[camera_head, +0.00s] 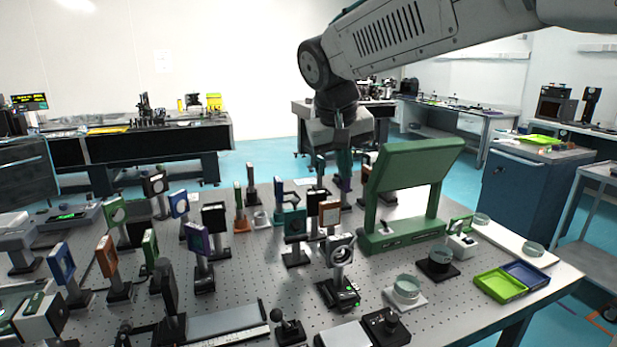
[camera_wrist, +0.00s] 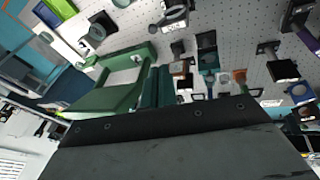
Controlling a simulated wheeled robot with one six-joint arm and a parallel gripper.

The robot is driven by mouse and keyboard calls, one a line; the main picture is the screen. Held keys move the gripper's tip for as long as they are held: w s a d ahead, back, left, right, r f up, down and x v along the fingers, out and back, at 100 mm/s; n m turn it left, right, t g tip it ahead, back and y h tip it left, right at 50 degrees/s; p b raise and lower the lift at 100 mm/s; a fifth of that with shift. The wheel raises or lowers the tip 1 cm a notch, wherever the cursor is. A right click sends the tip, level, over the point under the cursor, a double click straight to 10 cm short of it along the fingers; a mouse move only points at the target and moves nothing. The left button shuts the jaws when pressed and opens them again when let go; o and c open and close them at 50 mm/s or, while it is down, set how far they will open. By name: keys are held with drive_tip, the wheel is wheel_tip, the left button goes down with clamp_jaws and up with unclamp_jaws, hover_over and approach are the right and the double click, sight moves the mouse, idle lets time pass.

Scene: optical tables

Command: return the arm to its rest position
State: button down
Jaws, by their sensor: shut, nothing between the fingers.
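My arm reaches in from the upper right in the head view. My gripper (camera_head: 345,162) points down above the far part of the optical table (camera_head: 262,290), just left of a big green frame (camera_head: 412,180). In the wrist view its two dark green fingers (camera_wrist: 157,78) lie side by side, shut, with nothing seen between them. The exact height of the fingertips over the table is hard to tell. Several posts with mounts stand close to the gripper in the head view.
Many upright optic mounts crowd the table's left and middle. Glass dishes (camera_head: 406,288), a green tray (camera_head: 499,285) and a blue tray (camera_head: 526,274) lie at the right. A blue cabinet (camera_head: 522,200) stands beyond. The space above the table's left side looks clear.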

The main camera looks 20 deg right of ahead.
drive_tip(key=s+f+y, duration=0.1)
drive_tip(key=s+f, duration=0.2)
drive_tip(key=s, duration=0.6)
drive_tip(key=s+d+f+y, duration=0.1)
drive_tip(key=s+f, duration=0.3)
drive_tip(key=s, duration=0.5)
drive_tip(key=s+d+f+n+g+y, duration=0.1)
drive_tip(key=s+f, duration=0.2)
drive_tip(key=s, duration=0.6)
drive_tip(key=shift+s+d+f, duration=0.25)
drive_tip(key=shift+s+f, duration=0.05)
drive_tip(key=shift+f, duration=0.1)
